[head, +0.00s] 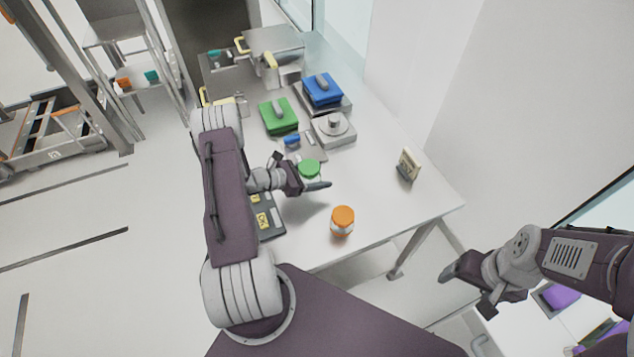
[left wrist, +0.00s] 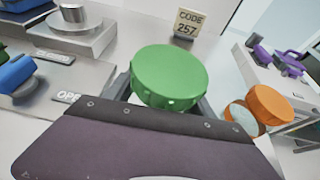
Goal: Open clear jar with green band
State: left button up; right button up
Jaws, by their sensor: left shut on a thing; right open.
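A jar with a green lid (head: 308,167) is at the middle of the table in the head view. Its green lid (left wrist: 170,76) fills the middle of the left wrist view. My left gripper (head: 306,178) is shut on the green-lidded jar, with its fingers on either side just below the lid. The jar's body is mostly hidden by the fingers and my wrist, so I cannot tell whether it touches the table. A second jar with an orange lid (head: 342,220) stands upright nearer the table's front edge. My right gripper (head: 466,286) is open and empty, off the table at the lower right.
A green-topped box (head: 279,117), a blue-topped box (head: 322,90) and a grey scale-like device (head: 333,129) stand behind the jar. A small sign reading "CODE 257" (head: 408,165) stands at the right. The table's front right area (head: 400,212) is clear.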

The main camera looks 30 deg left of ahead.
pick_arm(q)
jog(key=s+d+r+b, duration=0.1)
jog(key=s+d+r, duration=0.6)
jog(key=d, duration=0.2)
jog(key=shift+s, duration=0.2)
jog(key=shift+d+r, duration=0.1)
jog(key=o, duration=0.7)
jog(key=shift+c, duration=0.2)
grip_shut()
